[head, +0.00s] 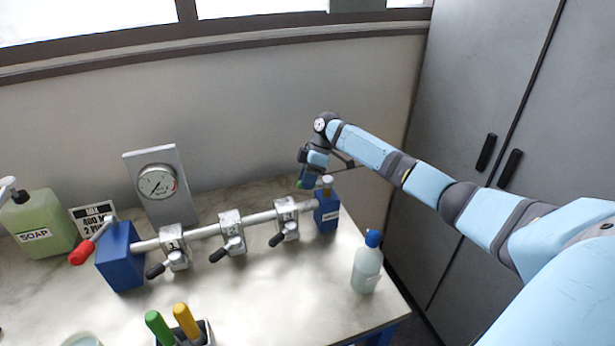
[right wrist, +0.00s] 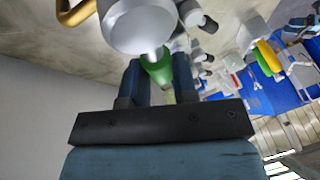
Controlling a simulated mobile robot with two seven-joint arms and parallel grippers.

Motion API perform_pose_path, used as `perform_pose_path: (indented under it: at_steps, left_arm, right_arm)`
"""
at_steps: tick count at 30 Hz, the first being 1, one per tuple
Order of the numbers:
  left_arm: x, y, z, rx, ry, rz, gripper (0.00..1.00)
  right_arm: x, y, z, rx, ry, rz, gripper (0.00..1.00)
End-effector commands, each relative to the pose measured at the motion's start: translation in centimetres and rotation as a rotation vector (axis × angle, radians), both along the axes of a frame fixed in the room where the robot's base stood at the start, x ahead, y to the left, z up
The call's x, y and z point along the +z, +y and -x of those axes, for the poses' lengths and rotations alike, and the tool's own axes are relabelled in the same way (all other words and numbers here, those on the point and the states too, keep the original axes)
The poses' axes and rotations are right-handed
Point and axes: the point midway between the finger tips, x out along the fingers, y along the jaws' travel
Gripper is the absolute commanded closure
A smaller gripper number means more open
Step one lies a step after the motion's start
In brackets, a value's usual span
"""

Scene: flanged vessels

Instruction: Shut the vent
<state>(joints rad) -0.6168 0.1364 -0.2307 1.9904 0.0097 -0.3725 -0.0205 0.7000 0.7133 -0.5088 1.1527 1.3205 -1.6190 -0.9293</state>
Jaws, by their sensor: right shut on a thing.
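A pipe line (head: 203,232) runs across the bench between two blue blocks. The right blue block (head: 327,217) has a small label and a pale fitting on top, where the vent appears to be. My right gripper (head: 308,178) is just above this end. In the right wrist view its two dark blue fingers are shut on a green handle (right wrist: 157,68), beneath a round silver part (right wrist: 140,22). In the head view only a bit of green shows under the gripper, so the handle's angle cannot be told. My left gripper is out of view.
Three clamps with black handles (head: 232,238) sit along the pipe. A red-handled lever (head: 82,252) is on the left block. A gauge panel (head: 157,184) stands behind, a soap bottle (head: 42,225) at left. A blue-capped bottle (head: 367,267) stands near the bench's right edge.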

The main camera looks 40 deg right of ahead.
Motion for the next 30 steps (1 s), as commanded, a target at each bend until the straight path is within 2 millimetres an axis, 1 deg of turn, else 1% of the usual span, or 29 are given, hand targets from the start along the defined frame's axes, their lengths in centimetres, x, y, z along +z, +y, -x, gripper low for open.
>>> perform_pose_path:
  at_steps: [6,12,28,29,30]
  left_arm:
    - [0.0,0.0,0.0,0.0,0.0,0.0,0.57]
    - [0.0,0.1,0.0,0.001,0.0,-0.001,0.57]
    - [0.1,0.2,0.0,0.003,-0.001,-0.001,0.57]
    - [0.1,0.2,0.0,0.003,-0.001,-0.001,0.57]
    - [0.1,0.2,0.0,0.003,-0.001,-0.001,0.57]
  right_arm:
    - [0.0,0.4,0.6,0.121,-0.001,0.0,1.0]
    - [0.0,0.5,0.9,0.181,-0.001,0.0,1.0]
    - [0.0,0.6,1.1,0.206,0.0,0.001,1.0]
    - [0.0,0.6,1.1,0.207,0.0,0.001,0.68]
    - [0.0,0.6,1.1,0.206,0.0,0.001,0.59]
